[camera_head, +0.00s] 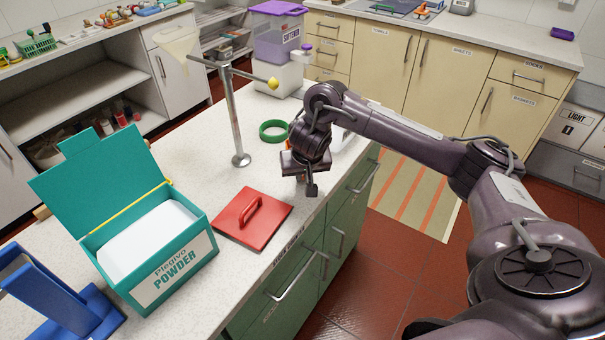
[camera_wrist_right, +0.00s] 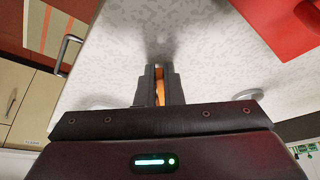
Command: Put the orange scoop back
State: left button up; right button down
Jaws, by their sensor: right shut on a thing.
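My right gripper (camera_head: 308,188) is over the near right part of the stone worktop, by its edge. In the right wrist view its fingers (camera_wrist_right: 159,88) are shut on the orange scoop (camera_wrist_right: 159,92). Only a narrow orange strip shows between the fingers; the rest of the scoop is hidden. A teal box labelled Plegivo Powder (camera_head: 172,272) stands at the left with its lid up and a white fill inside. My left gripper is not in view.
A red square plate with a handle (camera_head: 270,225) lies left of my right gripper. A metal stand (camera_head: 234,115) holds a funnel (camera_head: 178,45). A green ring (camera_head: 273,130), a purple-topped softener container (camera_head: 278,30) and a blue object (camera_head: 50,295) also stand on the worktop.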

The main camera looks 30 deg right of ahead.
jog(key=c, duration=1.6)
grip_release()
jog(key=shift+o, duration=0.2)
jog(key=shift+f, duration=0.1)
jog(key=p+v, duration=0.8)
jog(key=v, duration=0.4)
jog(key=shift+r+p, duration=0.2)
jog(key=shift+p, duration=0.15)
jog(key=shift+s+f, duration=0.1)
